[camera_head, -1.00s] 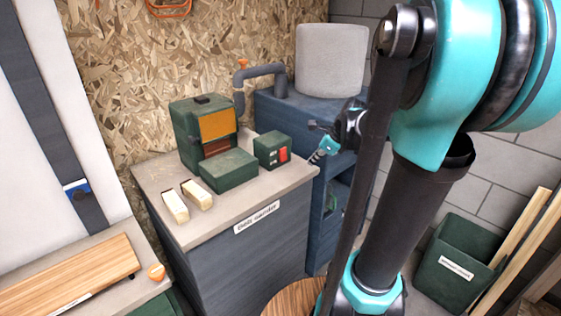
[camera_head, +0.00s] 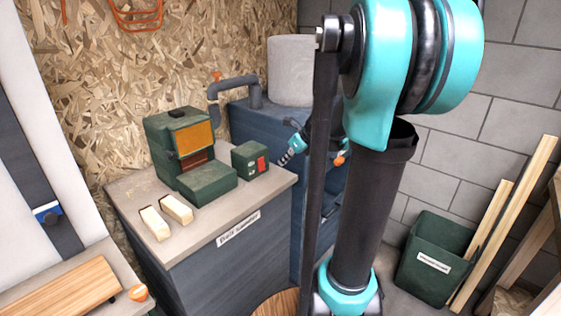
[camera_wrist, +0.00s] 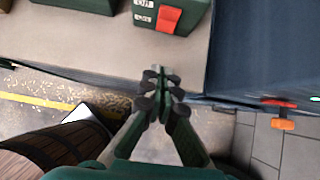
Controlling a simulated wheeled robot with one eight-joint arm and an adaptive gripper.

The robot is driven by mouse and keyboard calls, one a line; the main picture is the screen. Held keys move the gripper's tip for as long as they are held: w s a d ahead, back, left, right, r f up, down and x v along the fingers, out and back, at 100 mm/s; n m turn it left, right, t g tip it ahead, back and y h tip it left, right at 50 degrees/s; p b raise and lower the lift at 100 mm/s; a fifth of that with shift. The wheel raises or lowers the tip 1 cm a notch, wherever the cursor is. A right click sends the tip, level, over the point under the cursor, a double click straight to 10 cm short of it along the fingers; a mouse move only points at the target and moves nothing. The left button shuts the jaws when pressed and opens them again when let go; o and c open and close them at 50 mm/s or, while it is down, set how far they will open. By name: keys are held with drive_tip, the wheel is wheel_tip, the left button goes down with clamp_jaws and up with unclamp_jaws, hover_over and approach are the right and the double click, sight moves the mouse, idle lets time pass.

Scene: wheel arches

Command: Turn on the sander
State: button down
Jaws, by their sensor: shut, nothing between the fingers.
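The belt sander (camera_head: 205,187) is a dark green machine with an orange-yellow panel, standing on a light benchtop against the chipboard wall. To its right is a small green switch box (camera_head: 243,153) with a red switch (camera_head: 261,164) on its front. The box (camera_wrist: 198,8) and red switch (camera_wrist: 168,18) also show at the top of the wrist view, with small white labels beside the switch. My gripper (camera_head: 283,158) is to the right of the box, apart from it. In the wrist view my gripper (camera_wrist: 160,75) is shut and empty, its tips below the switch, near the bench's front edge.
Two pale wood blocks (camera_head: 176,208) lie on the bench, whose front reads "Belt Sander" (camera_head: 238,229). A blue cabinet (camera_head: 262,122) with a grey pipe (camera_head: 232,84) stands behind right. A wooden barrel (camera_wrist: 50,150) is below left in the wrist view. A green bin (camera_head: 432,240) stands right.

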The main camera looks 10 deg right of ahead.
sight(262, 170)
drive_tip(key=x, duration=0.8)
drive_tip(key=w+a, duration=0.2)
drive_tip(key=shift+w+f, duration=0.2)
drive_tip(key=shift+w, duration=0.15)
drive_tip(key=shift+w+a, duration=0.15)
drive_tip(key=shift+w, duration=0.1)
drive_tip(key=shift+w+a+f, duration=0.2)
drive_tip(key=shift+w, duration=0.1)
drive_tip(key=shift+r, duration=0.2)
